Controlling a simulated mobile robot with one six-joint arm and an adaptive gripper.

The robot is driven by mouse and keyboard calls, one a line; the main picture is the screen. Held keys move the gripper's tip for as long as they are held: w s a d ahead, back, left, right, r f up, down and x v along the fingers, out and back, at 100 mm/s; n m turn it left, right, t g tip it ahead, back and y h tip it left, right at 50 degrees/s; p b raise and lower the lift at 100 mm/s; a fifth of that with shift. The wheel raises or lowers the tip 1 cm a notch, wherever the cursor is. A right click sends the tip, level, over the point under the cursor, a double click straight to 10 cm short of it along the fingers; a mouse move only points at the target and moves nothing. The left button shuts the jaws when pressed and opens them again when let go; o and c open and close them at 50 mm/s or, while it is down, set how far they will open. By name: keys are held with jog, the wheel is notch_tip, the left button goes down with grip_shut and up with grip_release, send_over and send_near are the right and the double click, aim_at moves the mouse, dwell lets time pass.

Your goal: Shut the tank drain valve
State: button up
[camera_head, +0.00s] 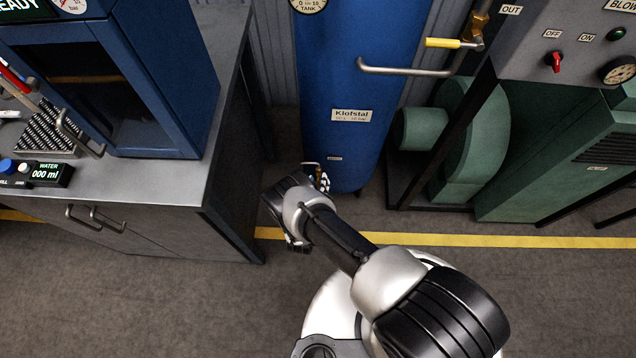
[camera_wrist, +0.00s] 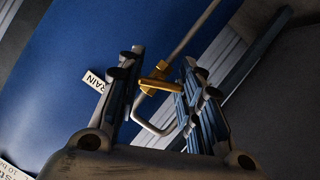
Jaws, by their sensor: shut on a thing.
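The tank drain valve shows in the wrist view as a small brass piece (camera_wrist: 152,86) on a thin grey pipe. It sits low on the front of the blue tank (camera_head: 345,75), beside a white label (camera_wrist: 95,80) of which "RAIN" is readable. My gripper (camera_wrist: 160,74) has one finger on each side of the brass piece and is shut on it. In the head view my gripper (camera_head: 322,181) is at the foot of the tank, and my arm hides part of it. Whether the valve is open or shut I cannot tell.
A grey cabinet (camera_head: 205,215) with a blue machine (camera_head: 170,90) stands at left. A green blower (camera_head: 470,140) in a dark frame stands at right. A grey pipe with a yellow-handled valve (camera_head: 442,43) is higher on the right. A yellow line (camera_head: 480,240) crosses the open floor.

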jog(key=m+y+p, duration=0.1)
jog(key=m+y, duration=0.1)
jog(key=m, duration=0.2)
jog(key=shift+y, duration=0.4)
dwell(0.4)
jog(key=o, duration=1.1)
jog(key=shift+s, duration=0.1)
jog(key=v, duration=1.2)
jog(key=shift+d, duration=0.15)
